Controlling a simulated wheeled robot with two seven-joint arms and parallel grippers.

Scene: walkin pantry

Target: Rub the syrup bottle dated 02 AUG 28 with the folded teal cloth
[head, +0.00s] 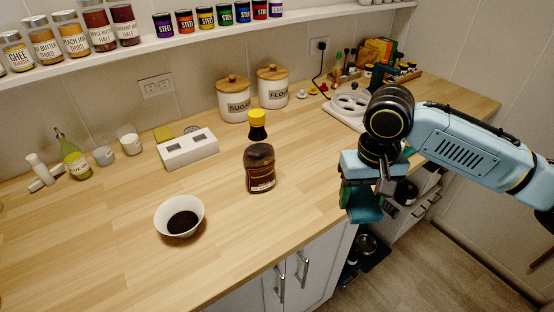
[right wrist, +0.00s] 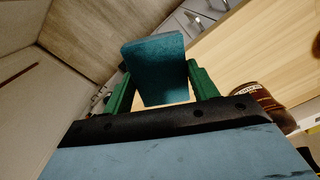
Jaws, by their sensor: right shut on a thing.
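The folded teal cloth (right wrist: 157,70) is held between the green fingers of my right gripper (right wrist: 155,88). In the head view my right gripper (head: 362,196) is right of the bottle, apart from it, near the counter's front edge, with the cloth (head: 366,208) hanging below. My left gripper is not in view.
A white bowl of dark liquid (head: 183,216) stands left of the bottle. A white holder (head: 188,150) with a yellow sponge (head: 163,133) behind it, and sugar (head: 233,98) and flour (head: 273,86) canisters, stand behind. The counter's front left is clear.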

